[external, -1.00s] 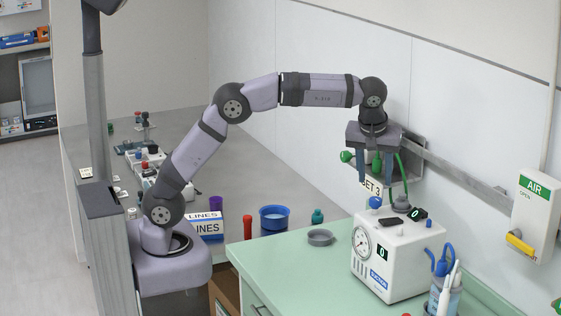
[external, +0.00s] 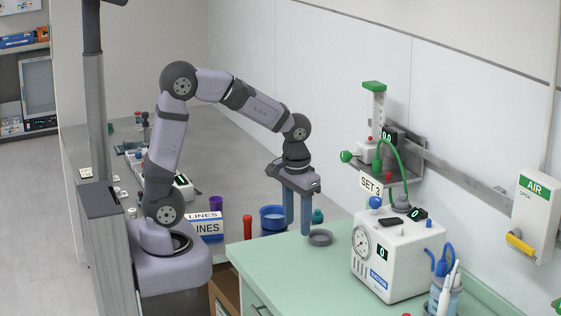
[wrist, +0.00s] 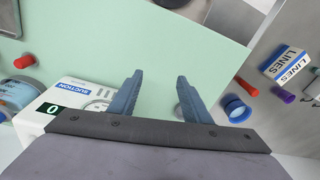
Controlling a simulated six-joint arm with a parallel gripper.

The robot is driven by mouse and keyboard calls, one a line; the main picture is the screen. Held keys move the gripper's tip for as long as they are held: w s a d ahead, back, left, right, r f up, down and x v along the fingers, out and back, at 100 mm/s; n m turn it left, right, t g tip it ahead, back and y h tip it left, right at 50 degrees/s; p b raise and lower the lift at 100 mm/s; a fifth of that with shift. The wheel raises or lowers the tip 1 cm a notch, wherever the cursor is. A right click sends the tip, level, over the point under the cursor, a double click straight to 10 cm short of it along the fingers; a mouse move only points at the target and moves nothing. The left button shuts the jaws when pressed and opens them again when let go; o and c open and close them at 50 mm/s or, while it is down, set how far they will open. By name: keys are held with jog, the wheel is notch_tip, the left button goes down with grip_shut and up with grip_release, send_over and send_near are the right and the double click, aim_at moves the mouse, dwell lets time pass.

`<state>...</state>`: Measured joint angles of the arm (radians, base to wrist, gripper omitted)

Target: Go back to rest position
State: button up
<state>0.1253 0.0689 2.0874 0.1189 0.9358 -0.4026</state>
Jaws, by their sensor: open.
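My gripper (external: 297,212) hangs pointing down over the back left part of the green counter (external: 290,270), with its two blue fingers apart and nothing between them. In the wrist view the open fingers (wrist: 158,95) reach over the green surface. My arm is bent, with its elbow raised above the base.
The white suction unit (external: 395,255) stands on the counter to the right. A flowmeter with a green top (external: 375,110) and a green hose (external: 397,150) is on the wall rail. A red cylinder (external: 247,227), teal bottle (external: 317,216) and LINES box (external: 206,225) stand nearby.

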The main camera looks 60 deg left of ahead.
jog(key=s+a+f+m+h, duration=0.1)
jog(key=s+f, duration=0.5)
jog(key=s, duration=0.6)
jog(key=shift+a+f+m+g, duration=0.2)
jog(key=shift+a+m+g, duration=0.25)
jog(key=shift+m, duration=0.25)
dwell(1.8)
